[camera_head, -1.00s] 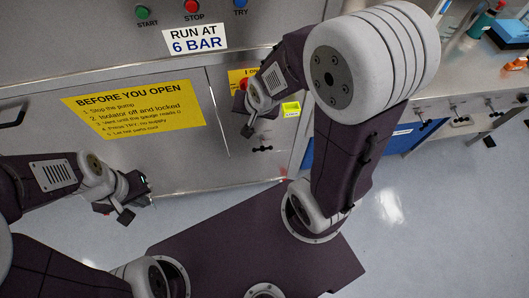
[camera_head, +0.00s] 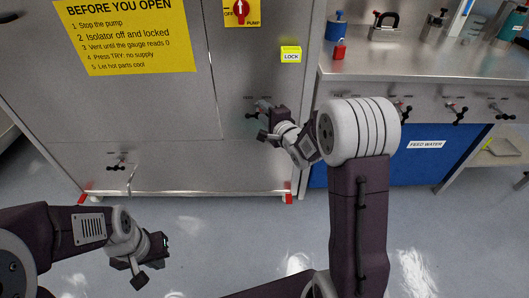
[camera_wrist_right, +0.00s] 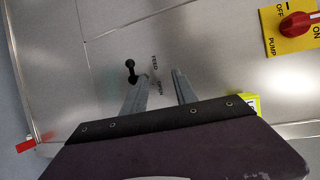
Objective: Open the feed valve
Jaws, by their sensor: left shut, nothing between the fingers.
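The feed valve's small black handle (camera_wrist_right: 131,68) is on the steel cabinet front in the right wrist view, beside the words FEED and OPEN. My right gripper (camera_wrist_right: 161,75) is open, its two fingers apart and pointing at the panel. The handle shows just left of the left finger's tip; I cannot tell whether they touch. In the head view my right gripper (camera_head: 263,122) is close to the cabinet's lower right front and largely covers the valve. My left gripper (camera_head: 151,263) is shut and empty, low at the left, away from the cabinet.
A red pump switch on a yellow plate (camera_head: 241,11) and a yellow LOCK box (camera_head: 291,54) are above the right gripper. Another black handle (camera_head: 116,163) is at the cabinet's lower left. A steel bench (camera_head: 400,67) with several black valve handles stands at the right.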

